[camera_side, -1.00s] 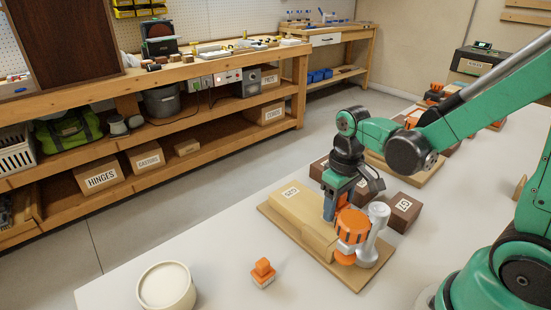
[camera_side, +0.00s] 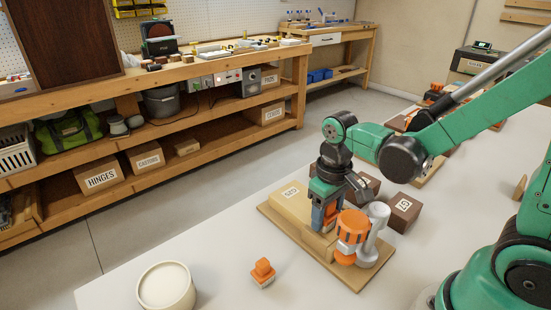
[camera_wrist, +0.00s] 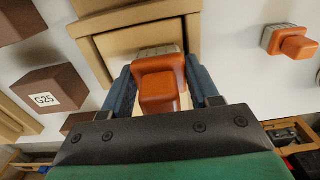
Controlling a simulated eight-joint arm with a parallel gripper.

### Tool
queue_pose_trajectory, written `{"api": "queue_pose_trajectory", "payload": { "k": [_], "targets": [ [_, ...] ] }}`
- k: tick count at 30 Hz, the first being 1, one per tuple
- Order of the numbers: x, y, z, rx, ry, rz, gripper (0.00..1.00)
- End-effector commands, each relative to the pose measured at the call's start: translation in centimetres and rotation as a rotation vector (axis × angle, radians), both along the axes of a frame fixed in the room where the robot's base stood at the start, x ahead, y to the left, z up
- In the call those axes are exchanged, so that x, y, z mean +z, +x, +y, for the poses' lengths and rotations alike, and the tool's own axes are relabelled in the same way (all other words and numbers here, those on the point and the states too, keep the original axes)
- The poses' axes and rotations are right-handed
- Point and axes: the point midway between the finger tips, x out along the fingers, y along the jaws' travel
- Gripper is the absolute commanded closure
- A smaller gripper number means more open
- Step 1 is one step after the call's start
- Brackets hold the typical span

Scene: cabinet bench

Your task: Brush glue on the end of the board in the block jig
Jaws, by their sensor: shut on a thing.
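My gripper (camera_side: 325,220) is shut on an orange brush (camera_wrist: 158,85); its blue fingers clasp the handle on both sides in the wrist view. The pale brush head lies against or just over the tan wood (camera_wrist: 125,22); I cannot tell if it touches. In the side view the tan board and block jig (camera_side: 292,200) sit on a flat wooden base (camera_side: 275,222), with my gripper directly above the near end. The board's end face is hidden. A round tub with a pale top (camera_side: 166,287) stands at the front left.
An orange-and-grey clamp-like piece (camera_side: 355,232) stands close right of my gripper. Brown blocks (camera_side: 404,208) are behind it, one labelled. A second orange handled piece (camera_side: 263,272) lies on the white bench between tub and jig.

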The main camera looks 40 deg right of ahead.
Motion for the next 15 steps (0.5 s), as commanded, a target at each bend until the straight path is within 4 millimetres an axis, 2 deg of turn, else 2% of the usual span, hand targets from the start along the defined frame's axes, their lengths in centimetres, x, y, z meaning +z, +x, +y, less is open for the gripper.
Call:
{"api": "queue_pose_trajectory", "payload": {
  "k": [10, 15],
  "targets": [
    [-0.02, -0.01, 0.12, 0.000, 0.001, 0.000, 0.88],
    [0.04, -0.01, -0.62, -0.003, 0.001, 0.000, 0.88]
  ]
}}
